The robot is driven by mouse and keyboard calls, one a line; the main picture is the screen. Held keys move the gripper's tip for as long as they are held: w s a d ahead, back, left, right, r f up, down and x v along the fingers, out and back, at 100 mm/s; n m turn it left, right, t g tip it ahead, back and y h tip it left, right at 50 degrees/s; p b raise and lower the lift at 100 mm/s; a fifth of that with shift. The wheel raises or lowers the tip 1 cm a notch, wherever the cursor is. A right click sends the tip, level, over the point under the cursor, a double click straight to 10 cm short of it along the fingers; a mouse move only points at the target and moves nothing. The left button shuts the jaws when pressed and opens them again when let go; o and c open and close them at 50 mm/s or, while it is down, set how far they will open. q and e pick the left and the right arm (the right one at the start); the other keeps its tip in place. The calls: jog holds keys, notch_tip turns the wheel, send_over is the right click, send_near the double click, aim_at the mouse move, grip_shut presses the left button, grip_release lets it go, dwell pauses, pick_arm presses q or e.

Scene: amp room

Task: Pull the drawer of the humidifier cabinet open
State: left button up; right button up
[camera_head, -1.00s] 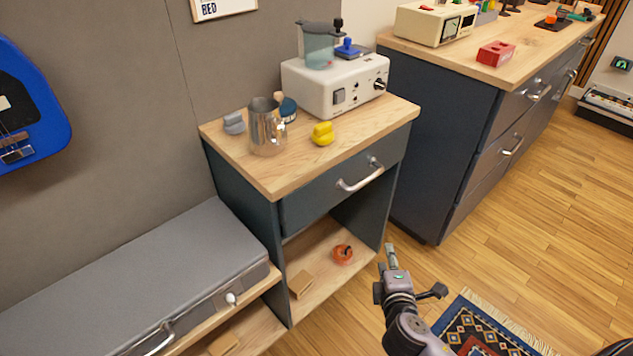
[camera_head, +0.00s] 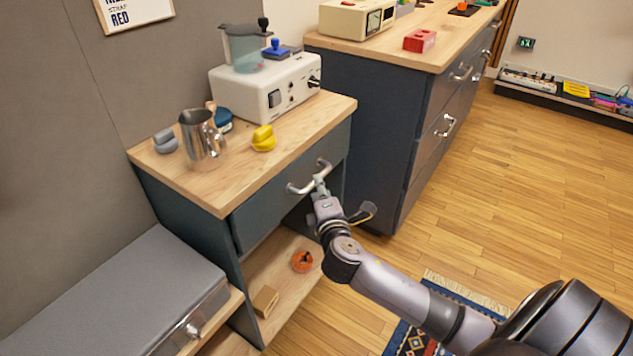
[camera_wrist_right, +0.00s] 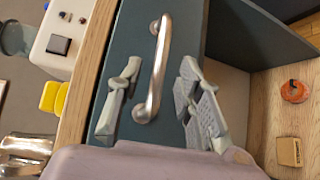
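The humidifier cabinet has a wooden top with a white humidifier (camera_head: 268,88) on it. Its dark blue-green drawer (camera_head: 262,212) looks closed and carries a silver bar handle (camera_head: 309,178). My right gripper (camera_head: 320,186) is at the handle in the head view. In the right wrist view my right gripper (camera_wrist_right: 155,105) is open, one finger on each side of the handle (camera_wrist_right: 155,68), with gaps between the fingers and the bar. The handle is not gripped. My left gripper is not in view.
A metal jug (camera_head: 202,138), a grey object (camera_head: 165,141) and a yellow object (camera_head: 263,138) stand on the cabinet top. An orange object (camera_head: 302,261) lies on the shelf below. A larger drawer cabinet (camera_head: 365,135) stands close on the right. Wooden floor lies in front.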

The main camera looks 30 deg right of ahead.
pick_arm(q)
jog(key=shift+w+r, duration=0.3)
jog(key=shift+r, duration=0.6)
pick_arm(e)
jog(key=shift+x, duration=2.35)
grip_shut()
